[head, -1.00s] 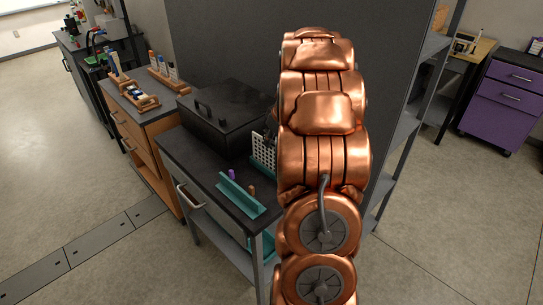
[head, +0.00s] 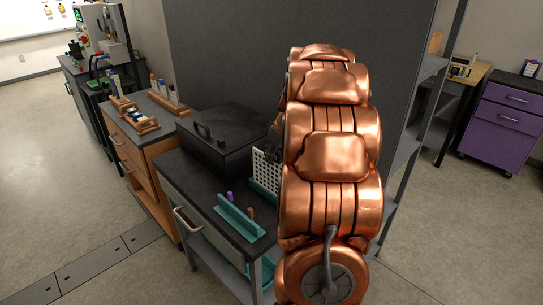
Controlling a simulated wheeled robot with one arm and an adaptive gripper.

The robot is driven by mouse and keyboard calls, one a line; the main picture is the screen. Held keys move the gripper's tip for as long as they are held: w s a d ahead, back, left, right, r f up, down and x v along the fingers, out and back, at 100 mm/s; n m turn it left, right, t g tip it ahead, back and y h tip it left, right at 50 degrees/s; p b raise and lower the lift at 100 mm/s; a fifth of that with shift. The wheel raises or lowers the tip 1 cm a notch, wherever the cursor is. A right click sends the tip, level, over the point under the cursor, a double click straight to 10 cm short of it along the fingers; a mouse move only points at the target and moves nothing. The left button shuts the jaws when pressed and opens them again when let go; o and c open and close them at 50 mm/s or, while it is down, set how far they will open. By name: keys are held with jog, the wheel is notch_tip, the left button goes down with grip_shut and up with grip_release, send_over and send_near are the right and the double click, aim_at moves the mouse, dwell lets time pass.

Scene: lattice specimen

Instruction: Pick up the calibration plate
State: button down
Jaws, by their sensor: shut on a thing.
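The calibration plate (head: 266,169) is a white plate with a grid of dark holes. It stands upright near the right end of the dark bench top, just left of my copper arm. My gripper (head: 272,148) is dark and mostly hidden behind the arm. It is shut on the upper part of the plate. A teal piece (head: 262,189) shows at the plate's lower edge; whether the plate touches it I cannot tell.
A black lidded box (head: 222,140) with a handle stands close left of the plate. A teal angled holder (head: 238,219) with a purple and a brown peg lies in front. A grey panel (head: 230,60) rises behind. Shelves (head: 415,120) stand to the right.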

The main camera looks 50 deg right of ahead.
jog(key=s+a+r+b, duration=0.1)
jog(key=s+a+b, duration=0.3)
jog(key=s, duration=0.8)
jog(key=shift+s+a+r+b, duration=0.2)
jog(key=shift+a+b, duration=0.1)
jog(key=shift+a, duration=0.9)
jog(key=shift+r, duration=0.15)
